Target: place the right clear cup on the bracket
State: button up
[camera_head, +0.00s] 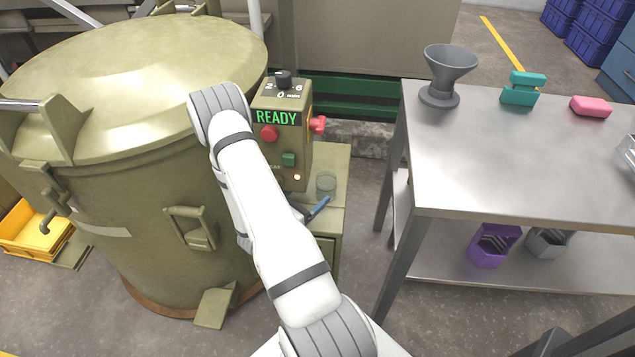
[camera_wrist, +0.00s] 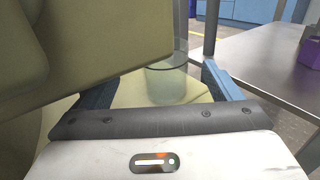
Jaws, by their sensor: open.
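One clear cup (camera_head: 326,185) stands upright on the olive-green ledge beside the control box. In the wrist view the clear cup (camera_wrist: 166,84) is ahead, in the gap between my blue fingers. My gripper (camera_head: 313,207) is open, low at the near side of the cup; one blue finger shows in the head view and the rest is hidden by my arm. The wrist view shows both fingers (camera_wrist: 158,88) spread and not closed on the cup. I cannot make out a second clear cup or clearly identify the bracket.
The control box (camera_head: 283,135) reading READY rises behind the ledge, close to my arm. A large olive barrel (camera_head: 150,170) fills the left. A metal table (camera_head: 530,150) at right holds a grey funnel-shaped piece (camera_head: 448,72), a teal piece (camera_head: 523,90) and a pink block (camera_head: 591,106).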

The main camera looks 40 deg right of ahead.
aim_at(325, 182)
jog(key=d+b, duration=0.1)
jog(key=d, duration=0.6)
jog(key=shift+f, duration=0.1)
jog(key=c, duration=1.1)
jog(key=shift+c, duration=0.2)
jog(key=shift+w, duration=0.1)
